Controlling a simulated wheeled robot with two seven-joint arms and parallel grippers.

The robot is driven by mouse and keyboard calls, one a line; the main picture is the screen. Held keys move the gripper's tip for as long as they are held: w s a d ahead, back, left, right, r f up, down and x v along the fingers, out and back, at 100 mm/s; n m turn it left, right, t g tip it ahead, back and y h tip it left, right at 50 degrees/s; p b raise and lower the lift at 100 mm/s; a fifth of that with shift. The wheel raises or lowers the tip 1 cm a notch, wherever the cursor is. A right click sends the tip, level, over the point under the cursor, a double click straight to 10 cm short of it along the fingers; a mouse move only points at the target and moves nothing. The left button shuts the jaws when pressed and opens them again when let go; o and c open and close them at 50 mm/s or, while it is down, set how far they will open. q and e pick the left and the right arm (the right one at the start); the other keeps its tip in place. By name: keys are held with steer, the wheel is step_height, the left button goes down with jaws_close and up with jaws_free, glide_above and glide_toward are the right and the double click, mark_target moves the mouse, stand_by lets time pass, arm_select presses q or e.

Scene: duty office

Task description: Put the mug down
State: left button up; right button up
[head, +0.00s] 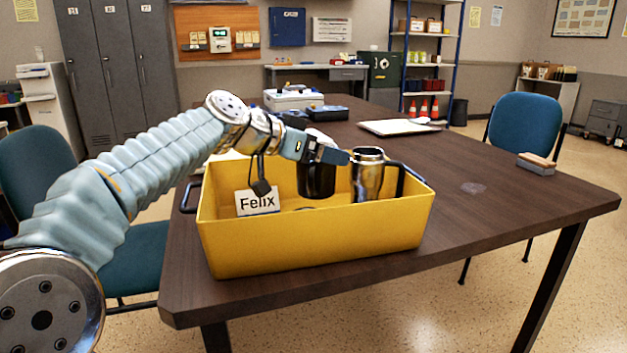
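A yellow crate (320,245) with a white "Felix" label (257,202) stands at the near edge of the dark table. A glossy dark mug (317,182) is upright within the crate's opening; its upper part is partly covered by my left gripper (334,156). The gripper seems shut on this mug, one blue finger across its front, the other finger hidden. A steel mug (367,178) with a black handle stands upright just right of the fingertip. The crate's front wall hides its floor, so I cannot tell whether the dark mug touches it. My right gripper is out of view.
The table (480,195) is clear right of the crate, apart from a wooden-topped block (537,164) at the right edge. Black and white equipment (300,100) and a white flat item (400,127) lie farther back. Blue chairs (525,125) stand on both sides.

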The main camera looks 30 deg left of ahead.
mark_target(297, 169)
arm_select(q)
steer(key=shift+s+a+f, duration=0.1)
steer(key=shift+a+f, duration=0.45)
steer(key=shift+f, duration=0.15)
steer(key=shift+a+f+b, duration=0.2)
steer(key=shift+f+b, duration=0.4)
steer(key=shift+f, duration=1.1)
steer(key=shift+f+b, duration=0.3)
steer(key=shift+b, duration=0.1)
steer(key=o, duration=1)
steer(key=shift+o, duration=0.2)
steer(key=shift+r, duration=0.2)
steer(key=shift+r+p, duration=0.35)
steer(key=shift+p, duration=0.35)
steer(key=b+v, duration=0.1)
steer(key=v, duration=0.6)
steer(key=shift+s+a+f, duration=0.1)
steer(key=shift+s, duration=0.1)
